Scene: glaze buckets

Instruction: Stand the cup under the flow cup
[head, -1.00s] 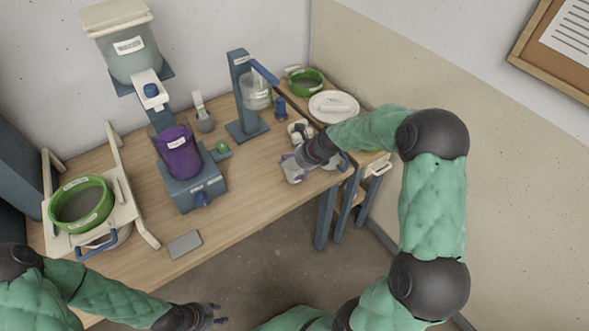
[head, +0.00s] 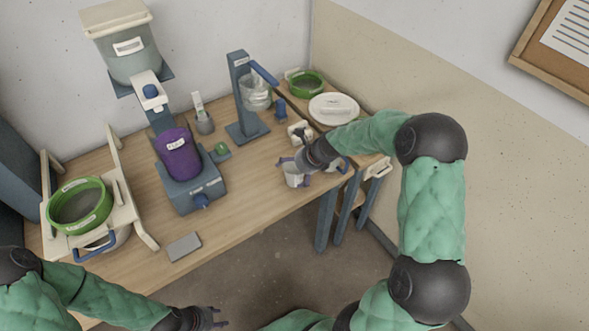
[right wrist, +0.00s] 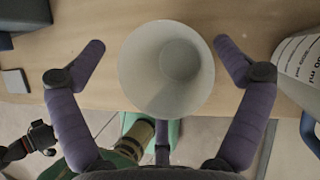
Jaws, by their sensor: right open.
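The cup (head: 293,175) is a small pale grey-white cup near the table's front edge, toward the right. In the right wrist view the cup (right wrist: 166,70) is seen from above, empty, between the two purple fingers. My right gripper (head: 296,166) is open around it, with a gap on each side in the wrist view. The flow cup (head: 255,93) is a clear vessel held on a blue stand (head: 247,130) behind and left of the cup. The space under it looks empty. My left gripper (head: 217,317) is at the bottom, away from the table, empty, with its fingers apart.
A jug with printed measure marks (right wrist: 303,58) stands close right of my right gripper. A white scale-like item (head: 299,132) and a small blue item (head: 281,108) stand between cup and stand. The purple container (head: 178,155) is further left. Tabletop left of the cup is clear.

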